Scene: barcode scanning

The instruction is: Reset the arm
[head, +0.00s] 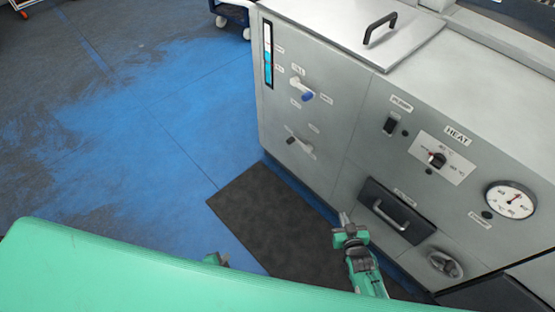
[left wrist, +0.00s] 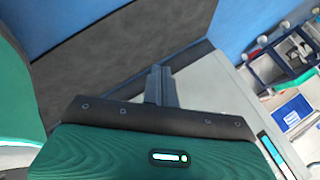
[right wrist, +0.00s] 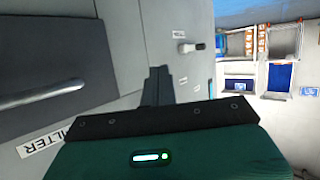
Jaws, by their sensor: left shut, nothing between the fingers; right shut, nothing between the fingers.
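My right gripper (head: 344,218) is in front of the grey machine in the head view, left of its black drawer front. Its fingers are together and empty in the right wrist view (right wrist: 157,86). My left gripper is mostly hidden behind my green body in the head view, where only a small green part of that arm shows at the lower middle. In the left wrist view its fingers (left wrist: 160,86) are together and empty, above the floor and the dark mat.
The grey machine (head: 335,140) fills the right, with a gauge (head: 511,200), knobs, a drawer (head: 397,211) with a handle and a lid handle (head: 380,27). A dark mat (head: 265,218) lies before it. Blue floor (head: 140,140) at left is open; a blue cart (head: 230,14) stands behind.

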